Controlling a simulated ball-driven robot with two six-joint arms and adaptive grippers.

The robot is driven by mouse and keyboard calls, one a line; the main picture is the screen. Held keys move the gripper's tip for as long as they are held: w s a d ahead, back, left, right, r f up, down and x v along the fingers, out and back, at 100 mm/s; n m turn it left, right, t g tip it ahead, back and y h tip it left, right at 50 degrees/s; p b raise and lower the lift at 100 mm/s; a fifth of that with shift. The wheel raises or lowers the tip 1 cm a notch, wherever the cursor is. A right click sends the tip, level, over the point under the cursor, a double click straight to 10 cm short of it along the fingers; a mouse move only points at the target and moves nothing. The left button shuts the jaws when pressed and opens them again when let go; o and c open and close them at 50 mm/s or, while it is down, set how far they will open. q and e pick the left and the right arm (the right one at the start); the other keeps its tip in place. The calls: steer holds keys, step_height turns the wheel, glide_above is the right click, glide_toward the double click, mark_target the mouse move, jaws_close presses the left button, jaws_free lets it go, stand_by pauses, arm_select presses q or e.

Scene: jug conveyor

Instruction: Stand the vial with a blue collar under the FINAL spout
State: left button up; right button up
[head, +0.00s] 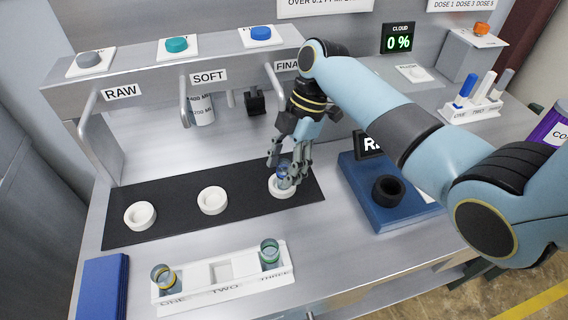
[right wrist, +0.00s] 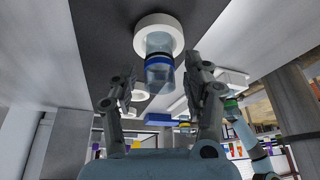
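The vial with a blue collar (head: 284,171) stands in the white ring holder (head: 281,190) at the right end of the black mat, below the FINAL label (head: 287,66). In the right wrist view the clear vial (right wrist: 159,72) has its end inside the white ring (right wrist: 158,24), and its blue collar shows clearly. My right gripper (head: 287,172) is around the vial in the head view. Its fingers (right wrist: 162,82) are spread on both sides of the vial with gaps, so it looks open. The FINAL spout is partly hidden by my right arm. My left gripper is not in view.
Two empty white rings (head: 140,215) (head: 212,200) sit on the black mat (head: 177,208). The white rack (head: 222,291) in front holds a yellow-collared vial (head: 163,277) in ONE and a green-collared vial (head: 269,252) in THREE; TWO is empty. A blue block (head: 385,214) with a black ring stands right.

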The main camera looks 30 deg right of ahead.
steer(key=shift+r, duration=0.1)
steer(key=b+v, duration=0.2)
steer(key=v, duration=1)
